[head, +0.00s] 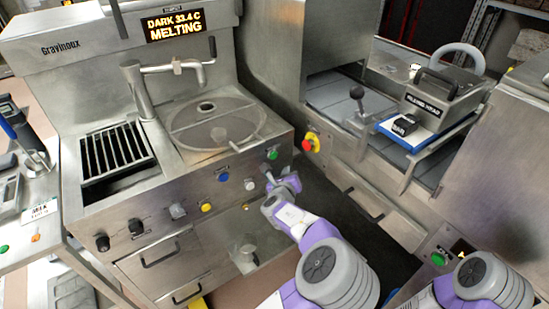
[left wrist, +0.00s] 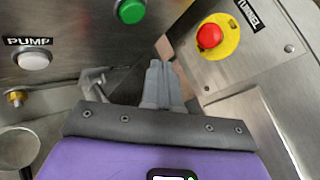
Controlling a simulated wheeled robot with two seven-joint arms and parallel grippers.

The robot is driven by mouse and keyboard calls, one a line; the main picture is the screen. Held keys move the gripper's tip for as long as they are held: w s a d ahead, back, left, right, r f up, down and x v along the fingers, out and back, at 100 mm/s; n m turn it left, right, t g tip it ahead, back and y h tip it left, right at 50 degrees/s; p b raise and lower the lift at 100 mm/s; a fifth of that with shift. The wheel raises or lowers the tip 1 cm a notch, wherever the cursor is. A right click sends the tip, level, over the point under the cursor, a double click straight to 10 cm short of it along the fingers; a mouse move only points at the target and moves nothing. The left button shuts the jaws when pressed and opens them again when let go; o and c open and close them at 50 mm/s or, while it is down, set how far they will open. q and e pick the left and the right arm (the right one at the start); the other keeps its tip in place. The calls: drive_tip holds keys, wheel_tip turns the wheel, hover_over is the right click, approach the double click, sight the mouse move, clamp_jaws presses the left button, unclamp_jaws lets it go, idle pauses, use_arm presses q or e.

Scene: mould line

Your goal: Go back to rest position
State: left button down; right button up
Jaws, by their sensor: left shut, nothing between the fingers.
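My left gripper (head: 267,174) is in front of the melting machine's front panel, just below a green button (head: 272,154). In the left wrist view its grey fingers (left wrist: 161,86) are shut together with nothing between them. The fingertips point towards the gap between the machine panel and the tunnel housing, apart from the buttons as far as I can tell. My right gripper is not in view; part of my right arm shows at the bottom right of the head view.
The melting machine (head: 60,44) reads "DARK 33.4 C MELTING". A white PUMP button (left wrist: 34,60) and a red TUNNEL stop button (left wrist: 210,36) flank my left gripper. A filling head (head: 440,95) stands over a blue-edged mould (head: 405,125). A side table (head: 40,210) is at left.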

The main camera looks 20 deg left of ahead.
use_arm(q)
drive_tip(key=shift+s+d, duration=0.15)
idle(0.3)
drive_tip(key=s+a+f+n+g+p, duration=0.1)
drive_tip(key=s+a+f+n+g, duration=0.3)
drive_tip(key=f, duration=0.5)
drive_tip(key=s+a+f+n+g+p, duration=0.1)
drive_tip(key=s+a+f+n+g, duration=0.15)
drive_tip(key=s+f+n, duration=0.6)
drive_tip(key=s+d+f+n+g+h+p, duration=0.15)
drive_tip(key=s+f+n+g, duration=0.25)
drive_tip(key=s+f+n, duration=0.45)
drive_tip(key=s+d+r+n+g+h+p, duration=0.2)
drive_tip(key=s+d+n+h, duration=0.3)
drive_tip(key=s+d+n, duration=0.5)
drive_tip(key=s+d+g, duration=0.1)
drive_tip(key=s+d, duration=0.1)
drive_tip(key=s, duration=0.2)
drive_tip(key=shift+n+p, duration=0.3)
